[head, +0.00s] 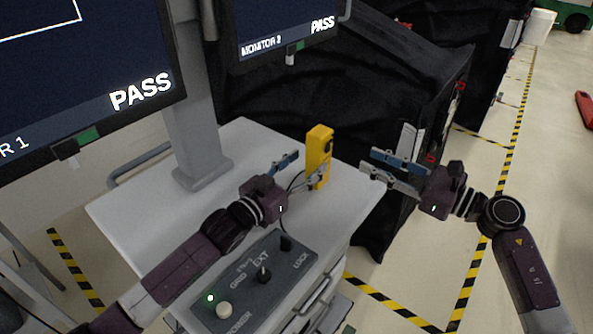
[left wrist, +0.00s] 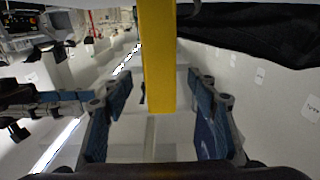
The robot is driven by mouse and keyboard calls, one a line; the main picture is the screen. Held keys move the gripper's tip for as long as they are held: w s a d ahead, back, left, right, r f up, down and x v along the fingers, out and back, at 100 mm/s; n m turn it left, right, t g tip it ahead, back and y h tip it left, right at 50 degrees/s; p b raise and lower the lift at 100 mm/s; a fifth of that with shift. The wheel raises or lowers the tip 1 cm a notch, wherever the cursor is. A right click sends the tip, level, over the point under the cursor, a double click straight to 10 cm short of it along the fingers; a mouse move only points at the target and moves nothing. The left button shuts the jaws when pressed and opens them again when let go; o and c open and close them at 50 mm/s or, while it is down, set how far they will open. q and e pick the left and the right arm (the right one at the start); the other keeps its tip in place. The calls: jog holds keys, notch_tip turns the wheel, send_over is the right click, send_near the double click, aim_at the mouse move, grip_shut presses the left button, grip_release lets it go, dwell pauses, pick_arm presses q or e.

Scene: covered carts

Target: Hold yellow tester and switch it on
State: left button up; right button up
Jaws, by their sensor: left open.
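In the left wrist view the tester (left wrist: 159,60) shows as a yellow bar between the two open blue-padded fingers (left wrist: 160,115), with gaps on both sides. My right gripper (head: 378,165) is open and empty to the right of the tester, its fingers pointing towards it.
The white cart top (head: 130,205) carries a grey control box (head: 240,295) with a lit green light, knobs and a cable. A monitor (head: 80,70) reading PASS stands on a grey post (head: 195,110). Black-covered carts (head: 400,75) stand behind. Striped floor tape (head: 480,240) runs at right.

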aim_at(312, 159)
pick_arm(q)
jog(key=shift+x, duration=2.2)
jog(key=c, duration=1.4)
pick_arm(e)
jog(key=shift+c, duration=0.4)
pick_arm(q)
jog(key=shift+c, duration=0.2)
pick_arm(e)
jog(key=shift+s+d+r+h, duration=0.1)
jog(key=shift+s+d+h, duration=0.15)
jog(key=shift+d, duration=0.2)
jog(key=c, duration=0.5)
jog(key=shift+s+d+m+g+h, duration=0.35)
jog(key=shift+s+d+h, duration=0.15)
jog(key=shift+d, duration=0.25)
jog(key=shift+s+d+m+g+h, duration=0.35)
jog(key=shift+s+d, duration=0.15)
jog(key=shift+d, duration=0.2)
grip_shut()
